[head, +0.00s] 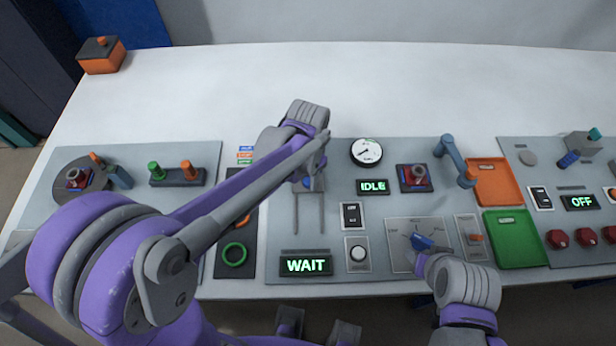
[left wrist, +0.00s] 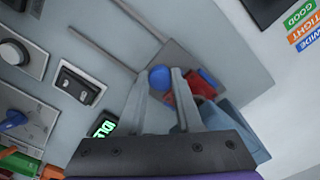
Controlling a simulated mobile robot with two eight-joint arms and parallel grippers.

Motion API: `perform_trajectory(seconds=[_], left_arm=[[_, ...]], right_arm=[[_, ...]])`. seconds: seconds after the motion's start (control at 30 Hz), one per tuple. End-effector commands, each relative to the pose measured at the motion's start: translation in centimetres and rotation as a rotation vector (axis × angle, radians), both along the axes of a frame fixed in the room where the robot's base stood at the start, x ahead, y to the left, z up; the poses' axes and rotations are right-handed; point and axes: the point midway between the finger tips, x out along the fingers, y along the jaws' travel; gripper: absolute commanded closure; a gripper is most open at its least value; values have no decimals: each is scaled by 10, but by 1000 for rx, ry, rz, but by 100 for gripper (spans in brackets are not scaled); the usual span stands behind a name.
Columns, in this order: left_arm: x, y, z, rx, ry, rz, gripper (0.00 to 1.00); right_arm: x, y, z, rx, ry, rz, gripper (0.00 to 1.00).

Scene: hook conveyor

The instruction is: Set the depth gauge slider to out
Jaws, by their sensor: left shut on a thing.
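The depth gauge has two parallel rails (head: 311,215) on the grey panel; the rails also run to the upper left in the left wrist view (left wrist: 138,18). A round blue knob (left wrist: 160,77) stands at the gripper end of the rails. My left gripper (left wrist: 163,84) is shut on this knob, one finger on each side. In the head view my left arm mostly hides the gripper and knob. A red and blue block (left wrist: 203,84) sits just beside the right finger. My right gripper (head: 428,262) is close to a blue dial pointer (head: 423,242); its fingers are unclear.
A WAIT display (head: 306,265) is below the rails, and an IDLE display (head: 372,187) is to their right. A black rocker switch (head: 352,215), a gauge dial (head: 367,152), an orange tray (head: 494,180) and a green tray (head: 513,240) stand farther right. The white table behind is mostly clear.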

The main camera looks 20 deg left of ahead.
Motion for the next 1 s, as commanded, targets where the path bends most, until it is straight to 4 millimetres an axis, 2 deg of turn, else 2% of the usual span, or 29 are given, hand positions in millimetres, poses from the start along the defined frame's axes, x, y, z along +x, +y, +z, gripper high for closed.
perform_trajectory(seconds=[0.33,0.43,0.57,0.8,1.0], left_arm=[[0,0,1,1,0,0,100],[-6,-2,1,1,0,-1,100],[-33,-10,1,0,0,-4,100],[-99,-30,2,-2,1,-5,100],[-130,-38,1,-1,0,-3,100]], right_arm=[[0,0,0,0,0,0,50],[0,0,0,0,0,0,50],[0,0,-2,0,1,0,50],[0,0,1,0,0,0,50],[1,0,4,0,-2,0,50]])
